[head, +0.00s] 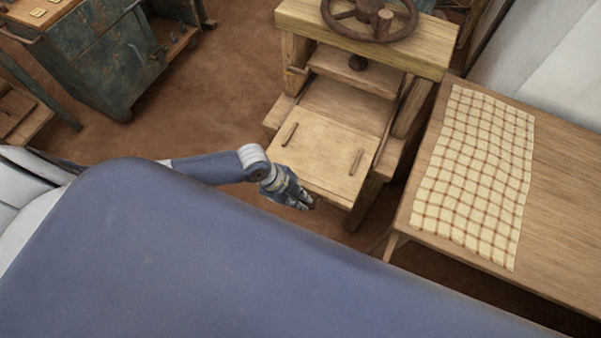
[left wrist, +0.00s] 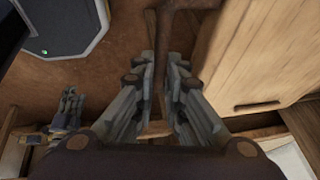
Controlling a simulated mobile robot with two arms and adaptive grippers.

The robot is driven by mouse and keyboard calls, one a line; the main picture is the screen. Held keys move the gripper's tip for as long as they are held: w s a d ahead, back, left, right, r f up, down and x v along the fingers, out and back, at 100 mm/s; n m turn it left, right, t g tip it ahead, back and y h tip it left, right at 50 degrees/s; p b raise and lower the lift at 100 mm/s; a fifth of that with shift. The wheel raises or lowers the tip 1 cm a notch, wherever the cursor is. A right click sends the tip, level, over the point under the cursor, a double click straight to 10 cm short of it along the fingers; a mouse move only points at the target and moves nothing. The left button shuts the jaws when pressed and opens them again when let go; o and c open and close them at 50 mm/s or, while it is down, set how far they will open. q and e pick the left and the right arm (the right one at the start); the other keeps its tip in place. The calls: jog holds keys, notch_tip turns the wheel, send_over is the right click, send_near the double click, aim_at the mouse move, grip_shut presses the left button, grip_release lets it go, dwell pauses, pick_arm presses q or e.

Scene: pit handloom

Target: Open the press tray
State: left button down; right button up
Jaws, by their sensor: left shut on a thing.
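The wooden press (head: 365,45) stands at the top middle of the head view. Its pale tray (head: 322,165), with two raised wooden bars on top, juts out at the front, below the press opening. My left gripper (head: 306,203) is low at the tray's front edge, near its left corner. In the left wrist view its two fingers (left wrist: 163,75) are close together, shut on a brown bar (left wrist: 172,35), apparently the tray's handle. The fingers hide most of the grip. What seems to be my right gripper (left wrist: 70,108) shows small at the left, its jaws unclear.
A wooden table (head: 565,190) with a checked cloth (head: 475,170) stands right of the press. A worn blue-green cabinet (head: 105,60) is at the upper left. Brown floor (head: 215,115) is open between the cabinet and the press.

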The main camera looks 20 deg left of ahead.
pick_arm(q)
jog(key=shift+w, duration=0.1)
jog(key=c, duration=1.7)
grip_release()
jog(key=shift+o, duration=0.2)
jog(key=v, duration=1.2)
